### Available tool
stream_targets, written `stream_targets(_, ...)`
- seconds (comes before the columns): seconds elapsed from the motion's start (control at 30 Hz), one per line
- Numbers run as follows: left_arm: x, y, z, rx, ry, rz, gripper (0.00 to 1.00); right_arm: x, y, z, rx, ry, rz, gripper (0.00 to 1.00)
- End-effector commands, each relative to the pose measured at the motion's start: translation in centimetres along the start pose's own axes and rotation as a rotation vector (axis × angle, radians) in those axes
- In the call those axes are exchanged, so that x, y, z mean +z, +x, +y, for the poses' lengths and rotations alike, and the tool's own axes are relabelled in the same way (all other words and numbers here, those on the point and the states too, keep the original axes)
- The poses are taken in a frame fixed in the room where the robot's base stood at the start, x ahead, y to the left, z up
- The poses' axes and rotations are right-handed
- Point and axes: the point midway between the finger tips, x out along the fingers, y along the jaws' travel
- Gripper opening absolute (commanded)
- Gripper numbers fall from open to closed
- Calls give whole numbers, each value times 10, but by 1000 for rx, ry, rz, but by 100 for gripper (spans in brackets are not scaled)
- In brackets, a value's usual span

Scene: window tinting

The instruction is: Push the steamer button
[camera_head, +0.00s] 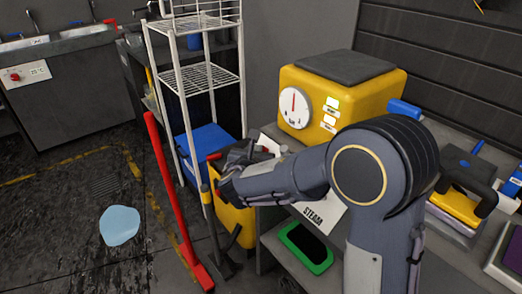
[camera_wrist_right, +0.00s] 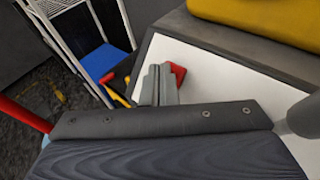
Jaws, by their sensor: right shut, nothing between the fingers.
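The steamer is a yellow box (camera_head: 343,95) with a dark top and a round white dial, standing on a grey bench. A white sloped panel marked STEAM (camera_head: 322,215) is in front of it; it also shows in the right wrist view (camera_wrist_right: 225,75). A red part (camera_wrist_right: 179,73), which looks like the button, sits on this panel, partly behind my right fingers. My right gripper (camera_wrist_right: 158,84) is shut and empty, right at the red part; I cannot tell whether they touch. In the head view my arm hides the button. My left gripper is not in view.
A white wire rack (camera_head: 210,78) with a blue bin (camera_head: 203,143) stands left of the bench. A yellow bucket (camera_head: 232,222) and a red pole (camera_head: 170,190) are beside it. A green-rimmed tray (camera_head: 306,248) lies below the panel. A puddle (camera_head: 120,225) is on the floor.

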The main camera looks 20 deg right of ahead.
Motion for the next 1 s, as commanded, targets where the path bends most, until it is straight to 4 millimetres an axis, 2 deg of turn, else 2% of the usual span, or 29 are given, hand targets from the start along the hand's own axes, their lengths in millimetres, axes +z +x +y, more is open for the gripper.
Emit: stream_targets(1.0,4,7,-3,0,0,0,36,-5,7,-6,-2,0,2,0)
